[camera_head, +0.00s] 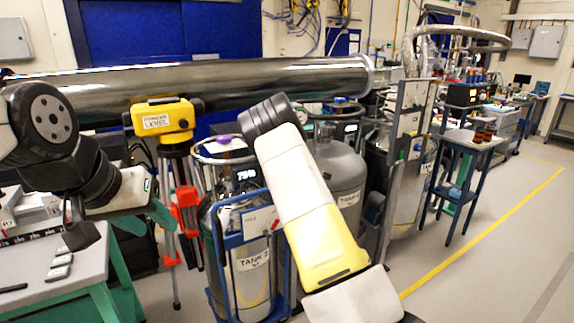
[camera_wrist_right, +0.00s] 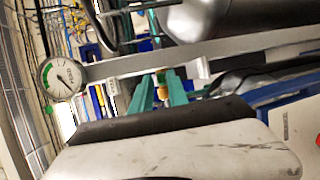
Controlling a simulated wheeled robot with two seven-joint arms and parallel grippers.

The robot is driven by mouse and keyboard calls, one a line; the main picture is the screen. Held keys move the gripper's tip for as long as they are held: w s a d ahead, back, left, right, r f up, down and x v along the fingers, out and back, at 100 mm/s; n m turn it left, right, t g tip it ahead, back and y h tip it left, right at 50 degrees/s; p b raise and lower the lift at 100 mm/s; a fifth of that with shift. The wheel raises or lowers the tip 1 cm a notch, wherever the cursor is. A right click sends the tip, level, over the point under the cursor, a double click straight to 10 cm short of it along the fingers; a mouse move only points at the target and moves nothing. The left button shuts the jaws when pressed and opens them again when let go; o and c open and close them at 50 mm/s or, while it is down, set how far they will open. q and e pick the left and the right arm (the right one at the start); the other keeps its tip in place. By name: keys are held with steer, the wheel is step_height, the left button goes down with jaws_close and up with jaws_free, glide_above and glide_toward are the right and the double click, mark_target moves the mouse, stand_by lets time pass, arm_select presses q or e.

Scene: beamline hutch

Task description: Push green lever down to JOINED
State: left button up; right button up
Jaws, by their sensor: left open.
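I cannot make out the green lever or a JOINED label in either view. My left gripper (camera_head: 120,224) is open and empty at the left of the head view, above the near end of the bench.
A green-framed bench (camera_head: 92,268) holds small grey items. Gas tanks (camera_head: 247,262) stand mid-view below a long metal pipe (camera_head: 240,84). A round gauge (camera_wrist_right: 60,78) shows in the wrist view. Floor at right is clear.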

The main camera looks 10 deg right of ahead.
steer(key=shift+o, duration=0.6)
steer(key=s+r, duration=0.1)
steer(key=s, duration=0.6)
steer(key=shift+s+a+r, duration=0.2)
steer(key=shift+s, duration=0.1)
steer(key=s+r+m+g, duration=0.3)
steer(key=s+r+m, duration=0.1)
steer(key=s+m, duration=0.25)
steer(key=s+r+m+g, duration=0.2)
steer(key=s+r+m, duration=0.35)
steer(key=s, duration=0.25)
steer(key=s+a+r+m+g+y, duration=0.1)
steer(key=s+a+m, duration=0.1)
steer(key=s, duration=0.8)
steer(key=s+a+r+m+g+y, duration=0.1)
steer(key=s+a+r+g, duration=0.1)
steer(key=s, duration=0.9)
steer(key=s+a+r+m+g+y, duration=0.1)
steer(key=s+a, duration=0.3)
steer(key=s, duration=0.6)
steer(key=shift+s+r+m+g, duration=0.2)
steer(key=shift+r+m+g, duration=0.1)
steer(key=shift+r+m, duration=0.45)
steer(key=shift+f, duration=0.1)
